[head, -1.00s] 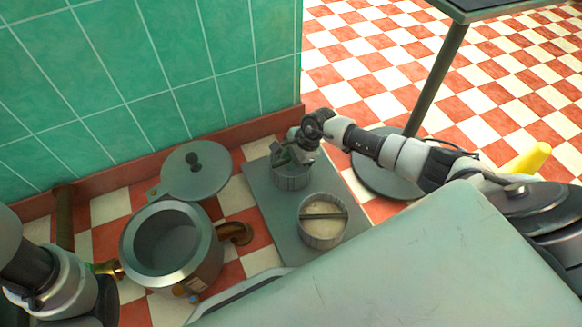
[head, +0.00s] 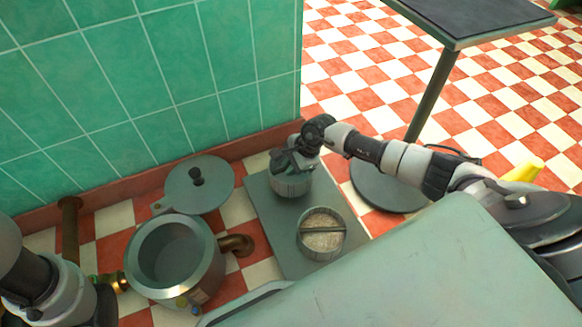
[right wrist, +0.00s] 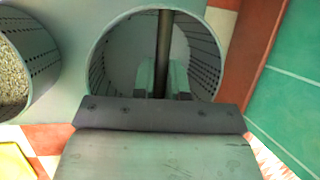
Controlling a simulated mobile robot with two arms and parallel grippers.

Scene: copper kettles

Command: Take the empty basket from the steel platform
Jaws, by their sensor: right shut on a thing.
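The empty basket (head: 291,186) is a round grey perforated bucket with a bar handle across its top, at the far end of the steel platform (head: 263,208). My right gripper (head: 294,160) is over it, shut on its handle. In the right wrist view the basket (right wrist: 112,58) shows bare inner walls, with the fingers (right wrist: 163,78) at the dark handle bar. I cannot tell whether its bottom touches the platform. A second basket (head: 305,243), filled with grain, stands nearer on the platform. My left arm shows at lower left, but its gripper does not.
A steel kettle (head: 205,268) with brass pipes stands left of the platform, its round lid (head: 215,190) behind it. The green tiled wall (head: 170,70) is close behind. A table on a post (head: 432,98) stands at right. Checkered floor lies open beyond.

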